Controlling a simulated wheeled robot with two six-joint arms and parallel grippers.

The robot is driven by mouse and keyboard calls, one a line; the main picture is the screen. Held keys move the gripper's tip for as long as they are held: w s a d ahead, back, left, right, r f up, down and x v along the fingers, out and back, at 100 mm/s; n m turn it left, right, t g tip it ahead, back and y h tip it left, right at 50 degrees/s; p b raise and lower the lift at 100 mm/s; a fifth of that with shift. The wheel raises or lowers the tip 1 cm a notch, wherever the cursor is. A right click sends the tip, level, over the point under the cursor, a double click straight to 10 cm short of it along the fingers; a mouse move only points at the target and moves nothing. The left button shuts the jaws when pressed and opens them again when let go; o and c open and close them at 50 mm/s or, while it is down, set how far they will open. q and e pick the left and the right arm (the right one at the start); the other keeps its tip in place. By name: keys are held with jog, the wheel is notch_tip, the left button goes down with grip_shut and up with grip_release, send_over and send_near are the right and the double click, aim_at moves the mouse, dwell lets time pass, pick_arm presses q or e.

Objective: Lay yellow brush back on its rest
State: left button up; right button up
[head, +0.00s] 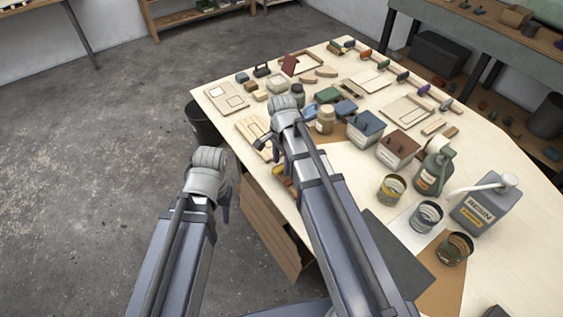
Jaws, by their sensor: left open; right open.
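I cannot clearly make out the yellow brush. A small yellow and red item (285,177) shows at the left table edge, partly hidden by my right arm; I cannot tell what it is. A pale slatted wooden piece (252,127) lies near the left table edge; I cannot tell whether it is the rest. My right gripper (266,149) is open beside the slatted piece, over the left part of the table, with no held object visible. My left gripper (227,200) is open, pointing down left of the table, over the floor, with no held object visible.
The plywood table (500,150) is crowded with small blocks, boxes and jars. Open cans stand at the right, one with a yellow band (391,189), near a grey resin jug (484,204). A dark bin (203,122) stands by the left edge. The floor (100,170) at left is clear.

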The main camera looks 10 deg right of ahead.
jog(key=shift+r+p, duration=3.4)
jog(key=shift+r, duration=0.25)
